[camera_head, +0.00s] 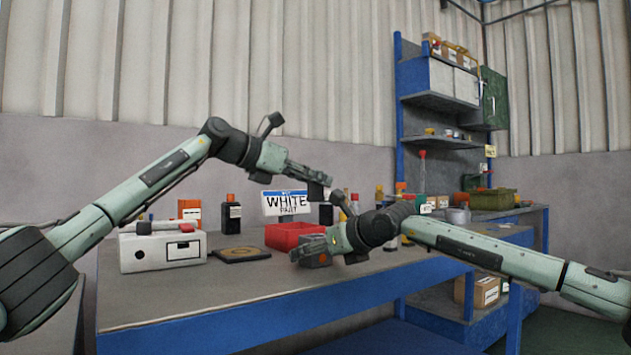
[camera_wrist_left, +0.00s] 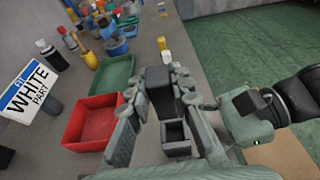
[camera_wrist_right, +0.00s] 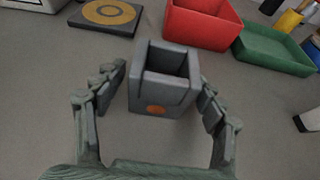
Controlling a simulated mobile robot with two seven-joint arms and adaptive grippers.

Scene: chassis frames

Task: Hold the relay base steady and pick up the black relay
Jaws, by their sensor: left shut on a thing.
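My left gripper (camera_head: 322,181) is shut on the black relay (camera_head: 316,191) and holds it well above the table. In the left wrist view, the relay (camera_wrist_left: 159,92) is between the fingers, with the grey relay base (camera_wrist_left: 178,138) below. The base (camera_wrist_right: 162,84) is an open-topped grey box with an orange dot on its front, and it stands upright and empty on the table. My right gripper (camera_wrist_right: 162,92) is open around it, with small gaps showing on both sides. In the head view, the right gripper partly hides the base (camera_head: 318,258).
A red bin (camera_wrist_right: 203,20) and a green tray (camera_wrist_right: 272,50) stand behind the base. A dark plate with a yellow ring (camera_wrist_right: 104,14) lies to the left. A white case (camera_head: 150,250) and a WHITE PART sign (camera_head: 287,202) are on the table. The table front is clear.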

